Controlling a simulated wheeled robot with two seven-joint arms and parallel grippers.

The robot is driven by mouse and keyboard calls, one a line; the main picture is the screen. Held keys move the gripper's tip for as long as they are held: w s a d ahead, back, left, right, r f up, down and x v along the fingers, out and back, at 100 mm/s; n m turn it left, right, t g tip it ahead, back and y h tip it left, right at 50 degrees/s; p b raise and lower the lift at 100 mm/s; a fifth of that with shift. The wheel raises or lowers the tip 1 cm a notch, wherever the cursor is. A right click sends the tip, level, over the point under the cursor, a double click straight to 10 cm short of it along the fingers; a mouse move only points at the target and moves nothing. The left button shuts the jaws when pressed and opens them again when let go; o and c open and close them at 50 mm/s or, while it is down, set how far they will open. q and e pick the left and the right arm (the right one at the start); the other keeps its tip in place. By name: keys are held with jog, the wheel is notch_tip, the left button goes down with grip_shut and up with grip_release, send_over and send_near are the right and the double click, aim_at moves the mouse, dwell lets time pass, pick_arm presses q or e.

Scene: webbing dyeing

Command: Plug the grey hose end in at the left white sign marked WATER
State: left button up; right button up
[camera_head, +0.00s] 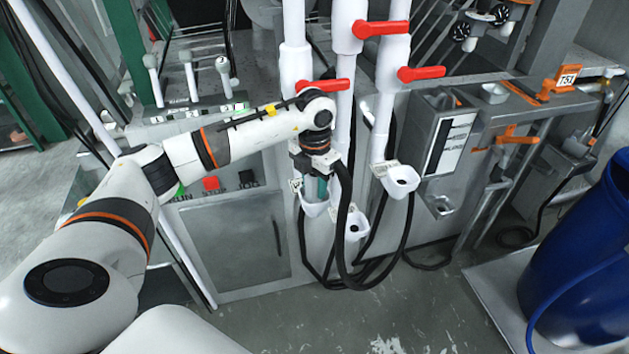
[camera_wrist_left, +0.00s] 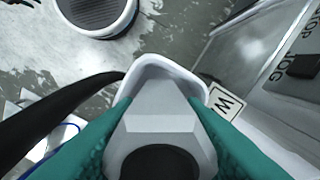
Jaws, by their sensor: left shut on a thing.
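My left gripper (camera_head: 318,186) is at the left white funnel-shaped outlet (camera_head: 315,209), beside its small white sign (camera_head: 296,184). In the left wrist view its teal fingers are shut on the grey hose end (camera_wrist_left: 165,115). The grey hose end lies in front of the white outlet rim (camera_wrist_left: 165,64), whose opening it mostly covers; I cannot tell whether it is inside or just above. The sign (camera_wrist_left: 227,102) shows a W at right, partly hidden by a finger. A black hose (camera_head: 343,240) hangs from the gripper. My right gripper is not in view.
Two more white outlets stand to the right, a lower one (camera_head: 356,224) and one with a sign (camera_head: 399,179). Red-handled valves (camera_head: 381,28) sit on the white pipes above. A grey machine cabinet (camera_head: 240,238) is behind. A blue barrel (camera_head: 590,262) stands at right.

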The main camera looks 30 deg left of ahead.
pick_arm(q)
jog(key=o, duration=1.2)
jog(key=shift+r, duration=0.1)
notch_tip(320, 180, up, 12)
jog(key=shift+f+b, duration=0.1)
jog(key=shift+b, duration=1.1)
